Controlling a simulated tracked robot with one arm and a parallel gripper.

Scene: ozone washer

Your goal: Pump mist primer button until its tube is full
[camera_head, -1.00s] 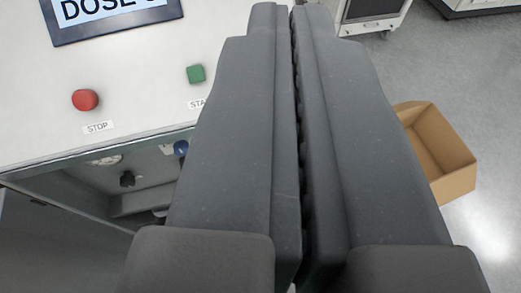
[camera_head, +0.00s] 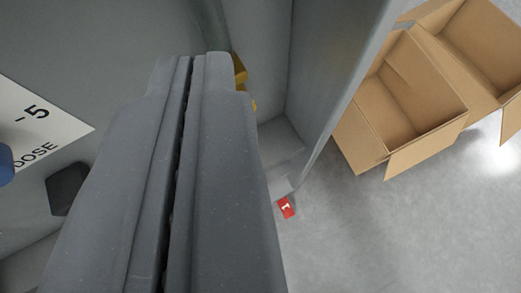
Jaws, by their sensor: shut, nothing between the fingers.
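My gripper (camera_head: 190,60) is shut with nothing between its fingers. It reaches into the grey interior of the washer, in the left half of the picture. No mist primer button or tube can be made out for certain. A yellow part (camera_head: 240,75) shows just right of the fingertips, partly hidden behind them. A dark knob (camera_head: 67,188) stands on the panel left of the gripper. A white label (camera_head: 40,125) reading "-5" and "DOSE" is above it. A blue part (camera_head: 5,163) is cut off at the left edge.
A grey side wall (camera_head: 335,75) of the cabinet stands close on the right of my gripper. Open cardboard boxes (camera_head: 375,135) lie on the grey floor (camera_head: 400,235) beyond it. A small red tag (camera_head: 286,208) marked 1 is near the wall's lower end.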

